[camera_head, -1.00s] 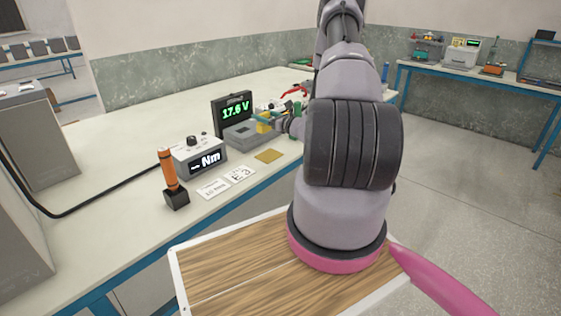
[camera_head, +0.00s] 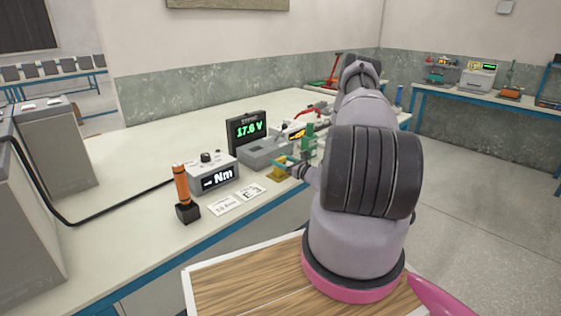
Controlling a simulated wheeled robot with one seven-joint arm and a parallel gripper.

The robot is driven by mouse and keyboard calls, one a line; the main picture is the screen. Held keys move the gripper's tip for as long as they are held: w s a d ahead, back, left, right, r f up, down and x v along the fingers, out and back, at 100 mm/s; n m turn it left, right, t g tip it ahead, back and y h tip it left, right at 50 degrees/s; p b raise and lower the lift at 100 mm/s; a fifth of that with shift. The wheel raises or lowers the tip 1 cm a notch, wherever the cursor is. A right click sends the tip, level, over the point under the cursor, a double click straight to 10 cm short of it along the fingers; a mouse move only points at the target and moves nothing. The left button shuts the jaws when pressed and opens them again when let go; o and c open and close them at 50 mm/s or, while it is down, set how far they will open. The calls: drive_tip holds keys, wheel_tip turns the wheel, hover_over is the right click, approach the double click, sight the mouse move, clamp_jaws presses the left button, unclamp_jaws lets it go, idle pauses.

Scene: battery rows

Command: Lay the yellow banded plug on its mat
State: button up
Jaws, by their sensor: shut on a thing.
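The yellow mat (camera_head: 273,178) lies near the front edge of the bench, right of the printed cards. The plug is small here and partly hidden by the fingers. Its yellow blends with the mat, so I cannot tell whether it touches the mat or hangs just above it. Its bands are not clear.
A grey unit with a 17.6 V display (camera_head: 246,130) stands behind the mat. An Nm meter (camera_head: 212,174) and an orange-handled tool in a black holder (camera_head: 183,195) stand left. A green device (camera_head: 308,140) is close behind my gripper. Cards (camera_head: 250,192) lie left of the mat.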

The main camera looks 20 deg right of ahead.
drive_tip(key=shift+f, duration=0.15)
drive_tip(key=o, duration=1.5)
drive_tip(key=shift+c, duration=0.2)
